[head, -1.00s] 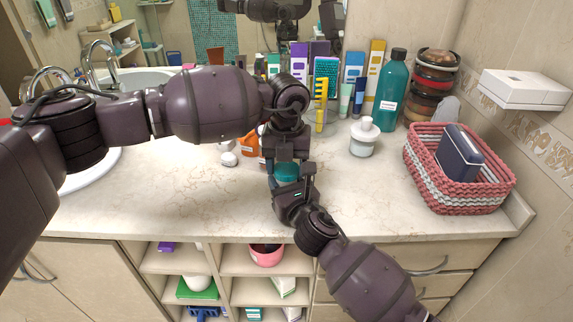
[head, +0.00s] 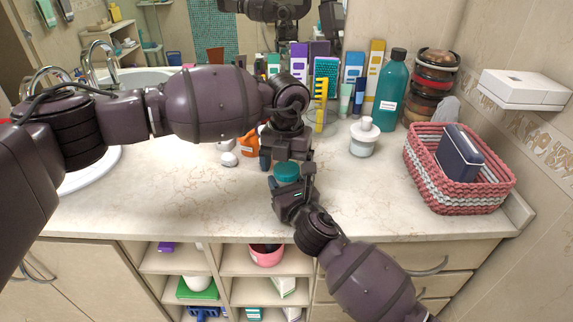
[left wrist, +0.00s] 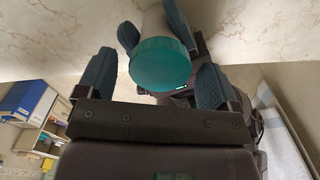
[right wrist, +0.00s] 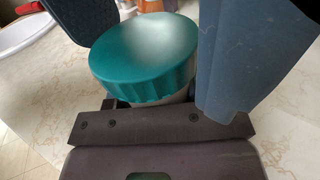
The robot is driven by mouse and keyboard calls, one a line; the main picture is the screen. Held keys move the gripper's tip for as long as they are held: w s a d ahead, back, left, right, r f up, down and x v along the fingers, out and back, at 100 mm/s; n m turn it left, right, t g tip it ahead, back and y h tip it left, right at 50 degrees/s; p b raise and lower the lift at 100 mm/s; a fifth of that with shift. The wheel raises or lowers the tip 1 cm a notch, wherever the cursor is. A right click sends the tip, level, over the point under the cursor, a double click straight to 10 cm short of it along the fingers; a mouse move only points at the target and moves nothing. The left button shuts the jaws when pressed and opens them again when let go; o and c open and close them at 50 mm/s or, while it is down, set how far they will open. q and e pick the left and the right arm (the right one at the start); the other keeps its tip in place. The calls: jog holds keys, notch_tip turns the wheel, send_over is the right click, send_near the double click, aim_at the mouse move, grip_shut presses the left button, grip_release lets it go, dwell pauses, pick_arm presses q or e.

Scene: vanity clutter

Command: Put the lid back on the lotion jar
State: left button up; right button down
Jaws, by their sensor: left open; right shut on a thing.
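The lotion jar has a pale body (left wrist: 154,22) with the teal lid (right wrist: 145,58) sitting on top of it. The lid also shows in the head view (head: 286,172), above the counter's front part. My right gripper (head: 292,193) is shut on the jar's body below the lid; its fingers stand either side in the right wrist view. My left gripper (head: 284,160) is open just above the lid. In the left wrist view its two fingers are spread apart either side of the lid, with gaps. I cannot tell how tightly the lid is seated.
A white pump bottle (head: 364,138) stands to the right, with a teal bottle (head: 390,90) behind it. A woven basket (head: 412,165) is at the far right. An orange bottle (head: 247,142) and a small white item (head: 229,159) are behind-left. The counter's front right is clear.

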pick_arm(q)
jog(key=shift+r, duration=2.25)
jog(key=shift+c, duration=0.3)
jog(key=shift+r+n, duration=1.6)
jog(key=shift+r, duration=0.15)
jog(key=shift+f, duration=4.05)
